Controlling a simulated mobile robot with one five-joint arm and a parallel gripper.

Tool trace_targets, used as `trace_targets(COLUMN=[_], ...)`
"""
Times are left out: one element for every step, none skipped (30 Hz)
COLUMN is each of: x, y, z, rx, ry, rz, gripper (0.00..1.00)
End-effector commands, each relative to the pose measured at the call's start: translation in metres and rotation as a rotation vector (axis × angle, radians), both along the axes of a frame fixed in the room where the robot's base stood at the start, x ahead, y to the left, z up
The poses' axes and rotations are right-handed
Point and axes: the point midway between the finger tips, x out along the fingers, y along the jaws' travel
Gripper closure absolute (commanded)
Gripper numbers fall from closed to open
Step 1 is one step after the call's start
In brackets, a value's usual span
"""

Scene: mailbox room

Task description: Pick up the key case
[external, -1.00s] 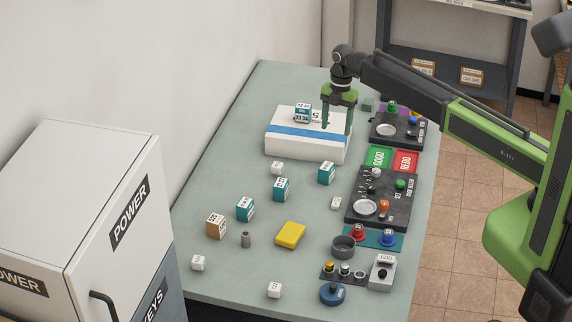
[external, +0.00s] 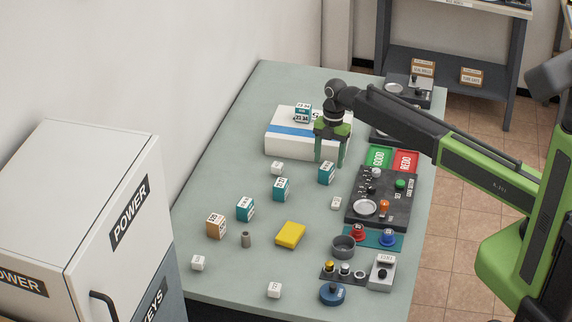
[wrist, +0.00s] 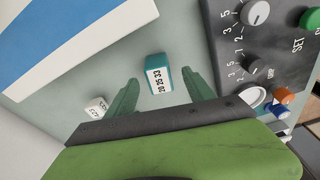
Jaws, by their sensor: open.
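No thing in view carries a readable key case label, so I cannot tell for sure which one it is. A teal block with a white numbered label (external: 326,174) stands on the table just in front of the white box. In the wrist view this teal block (wrist: 158,75) shows between the tips of my fingers, apart from them. My gripper (external: 330,162) is open and empty, pointing down above and just behind the block. It also shows in the wrist view (wrist: 163,82). Other teal blocks (external: 281,189) (external: 245,209) and an orange-brown block (external: 216,226) stand nearer the camera.
The white box with a blue stripe (external: 290,143) is close behind my gripper, with another teal block (external: 303,113) on top. A dark control panel (external: 383,203) lies to the right. A small white cube (external: 336,203) and a yellow block (external: 290,235) lie nearer the camera.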

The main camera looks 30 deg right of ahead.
Motion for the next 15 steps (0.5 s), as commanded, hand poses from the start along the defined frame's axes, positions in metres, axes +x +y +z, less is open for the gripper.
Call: trace_targets(x=[0.0, 0.0, 0.0, 0.0, 0.0, 0.0, -0.001, -0.001, -0.001, -0.002, -0.002, -0.003, -0.003, -0.004, -0.004], y=[0.001, 0.001, 0.001, 0.001, 0.001, 0.001, 0.002, 0.002, 0.004, 0.005, 0.006, 0.008, 0.009, 0.009, 0.01], z=[-0.006, -0.006, -0.004, -0.004, -0.004, -0.007, -0.01, -0.013, -0.02, -0.025, -0.03, -0.038, -0.043, -0.048, -0.053], rx=[0.0, 0.0, 0.0, 0.0, 0.0, 0.0, 0.0, 0.0, 0.0, 0.0, 0.0, 0.0, 0.0, 0.0, -0.001], ry=[0.0, 0.0, 0.0, 0.0, 0.0, 0.0, 0.0, 0.0, 0.0, 0.0, 0.0, 0.0, 0.0, 0.0, 0.0], rz=[0.0, 0.0, 0.0, 0.0, 0.0, 0.0, 0.0, 0.0, 0.0, 0.001, 0.001, 0.001, 0.001, 0.0, -0.001], gripper=[0.38, 0.38, 0.38, 0.38, 0.38, 0.38, 0.38, 0.38, 0.38, 0.38, 0.38, 0.38, 0.38, 0.38, 0.38])
